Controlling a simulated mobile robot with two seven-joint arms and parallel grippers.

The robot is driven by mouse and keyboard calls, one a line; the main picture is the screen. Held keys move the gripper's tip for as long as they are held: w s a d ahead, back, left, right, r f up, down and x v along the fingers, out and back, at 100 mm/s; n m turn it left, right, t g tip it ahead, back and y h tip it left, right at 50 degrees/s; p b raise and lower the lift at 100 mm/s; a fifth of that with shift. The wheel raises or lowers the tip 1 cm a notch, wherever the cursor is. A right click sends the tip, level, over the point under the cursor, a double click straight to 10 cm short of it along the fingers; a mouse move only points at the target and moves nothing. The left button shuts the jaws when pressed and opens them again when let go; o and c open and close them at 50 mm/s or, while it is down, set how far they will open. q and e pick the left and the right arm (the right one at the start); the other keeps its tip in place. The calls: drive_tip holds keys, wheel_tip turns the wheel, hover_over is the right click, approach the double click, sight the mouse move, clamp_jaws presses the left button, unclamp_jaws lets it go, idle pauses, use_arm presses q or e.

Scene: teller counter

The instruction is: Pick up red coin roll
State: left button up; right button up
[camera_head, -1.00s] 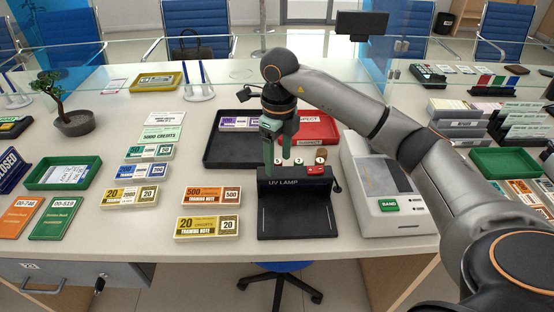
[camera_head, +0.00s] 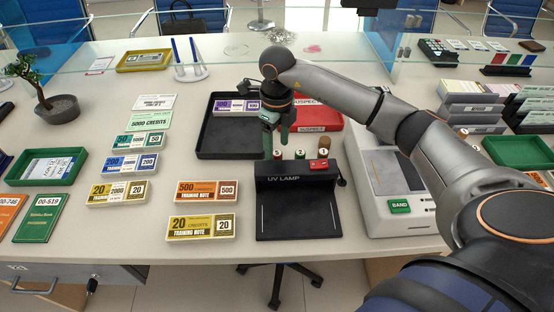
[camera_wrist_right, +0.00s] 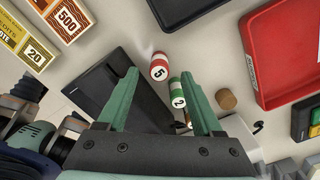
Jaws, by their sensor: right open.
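The red coin roll (camera_head: 277,154) stands behind the UV lamp, leftmost of the small rolls there. In the right wrist view the red coin roll (camera_wrist_right: 159,70), with a white band marked 5, shows between and slightly beyond the fingertips. My right gripper (camera_head: 277,144) is open, with green fingers just above the red roll; it also shows open in the right wrist view (camera_wrist_right: 160,76). Nothing is held. A green roll (camera_wrist_right: 177,92) stands beside the red one, between the fingers in the picture. A brown roll (camera_wrist_right: 226,99) is farther right. My left gripper is out of view.
Black (camera_head: 212,150) and red (camera_head: 331,122) trays lie behind. A counting machine (camera_head: 389,184) is at the right. Banknote bundles (camera_head: 202,227) lie left.

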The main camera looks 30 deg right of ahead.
sight(277, 152)
drive_tip(key=shift+s+f, duration=0.1)
drive_tip(key=shift+f, duration=2.7)
drive_tip(key=shift+c, duration=0.2)
clamp_jaws()
